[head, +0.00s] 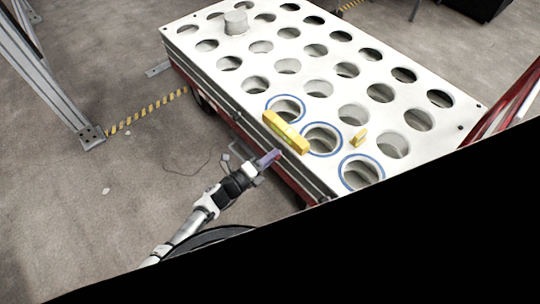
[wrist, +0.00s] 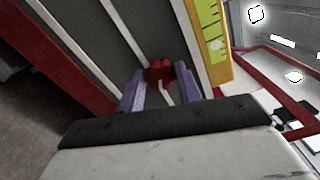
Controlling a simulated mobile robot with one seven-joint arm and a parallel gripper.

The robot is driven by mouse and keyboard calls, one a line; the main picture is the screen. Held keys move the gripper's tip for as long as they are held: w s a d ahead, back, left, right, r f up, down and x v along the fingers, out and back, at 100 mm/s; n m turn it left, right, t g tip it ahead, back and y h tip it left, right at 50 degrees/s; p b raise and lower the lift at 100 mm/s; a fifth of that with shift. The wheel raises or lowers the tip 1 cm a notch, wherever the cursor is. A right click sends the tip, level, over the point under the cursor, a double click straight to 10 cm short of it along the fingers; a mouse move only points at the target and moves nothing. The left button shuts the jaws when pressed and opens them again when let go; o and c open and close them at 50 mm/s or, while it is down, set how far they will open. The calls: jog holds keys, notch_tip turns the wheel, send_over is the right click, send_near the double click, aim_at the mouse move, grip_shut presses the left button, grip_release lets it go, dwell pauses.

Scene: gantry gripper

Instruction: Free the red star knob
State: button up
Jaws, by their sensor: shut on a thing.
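The red star knob (wrist: 159,73) is in the middle of the wrist view, on the side of the cart below its top edge. My gripper (wrist: 160,84) has its two purple fingers on either side of the knob, shut on it. In the head view my gripper (head: 272,156) reaches the near side of the white-topped cart (head: 225,67). The knob cannot be made out in the head view.
A yellow level-like bar (head: 286,132) lies at the cart's near edge, right above my gripper. A small yellow piece (head: 359,137) and a grey cylinder (head: 236,22) stand on the holed top. Three holes have blue rings. A metal frame post (head: 60,85) stands at left.

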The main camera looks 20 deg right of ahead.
jog(key=n+p, duration=0.4)
jog(key=n, duration=1.8)
jog(key=shift+f+n, duration=0.1)
jog(key=shift+n, duration=0.3)
dwell(0.3)
jog(key=o, duration=1)
jog(key=v, duration=1.4)
jog(key=shift+d, duration=0.1)
